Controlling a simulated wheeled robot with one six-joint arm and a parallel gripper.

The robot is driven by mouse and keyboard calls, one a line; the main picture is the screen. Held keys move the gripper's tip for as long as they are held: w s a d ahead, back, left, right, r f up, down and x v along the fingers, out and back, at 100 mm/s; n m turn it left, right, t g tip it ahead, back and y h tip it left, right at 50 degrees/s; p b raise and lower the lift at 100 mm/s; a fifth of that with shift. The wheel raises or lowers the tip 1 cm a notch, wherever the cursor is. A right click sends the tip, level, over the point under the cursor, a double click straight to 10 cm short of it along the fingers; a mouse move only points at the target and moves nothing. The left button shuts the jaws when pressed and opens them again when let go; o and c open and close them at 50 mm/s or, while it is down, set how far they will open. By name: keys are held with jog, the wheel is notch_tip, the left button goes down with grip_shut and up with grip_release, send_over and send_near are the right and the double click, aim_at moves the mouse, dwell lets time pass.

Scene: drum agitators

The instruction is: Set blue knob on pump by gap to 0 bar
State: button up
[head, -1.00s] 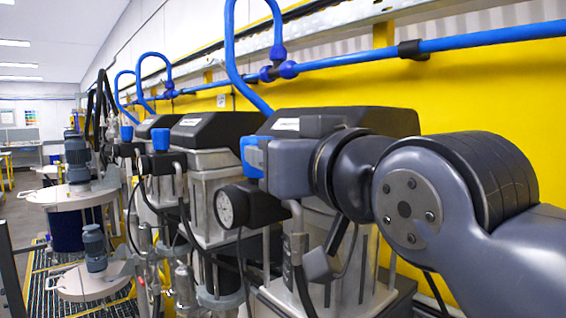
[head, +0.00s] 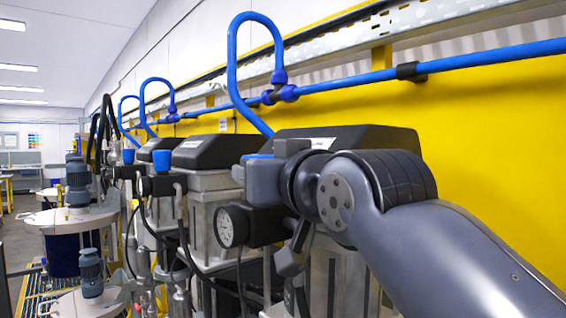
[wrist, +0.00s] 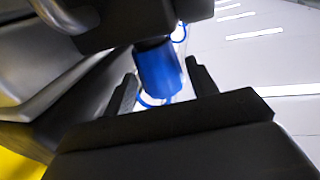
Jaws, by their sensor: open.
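The nearest pump has a round pressure gauge (head: 226,227) on a black regulator body and a blue knob (head: 258,156) above it. In the head view my gripper (head: 240,173) covers most of this knob, and only a blue edge shows. In the wrist view the blue knob (wrist: 160,72) stands out from a dark body, between the two black fingers of my open gripper (wrist: 163,85). Gaps show between knob and fingers, so I see no grip on it. The gauge reading is too small to make out.
Two more pumps stand behind to the left, with blue knobs (head: 161,160) and (head: 128,156). Black pump heads (head: 345,138) and a blue pipe (head: 350,80) run along the yellow wall. Drums with agitators (head: 78,215) stand at left. Black hoses hang by the pumps.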

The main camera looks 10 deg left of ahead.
jog(key=shift+w+a, duration=0.3)
jog(key=shift+w, duration=0.15)
jog(key=c, duration=0.7)
jog(key=shift+w+d+f+n+g+y, duration=0.15)
jog(key=shift+n+g+y, duration=0.15)
jog(key=shift+g+y, duration=0.15)
jog(key=shift+n+g+y, duration=0.25)
jog(key=shift+n+y, duration=0.1)
jog(key=shift+n, duration=0.05)
jog(key=o, duration=0.7)
jog(key=shift+s, duration=0.2)
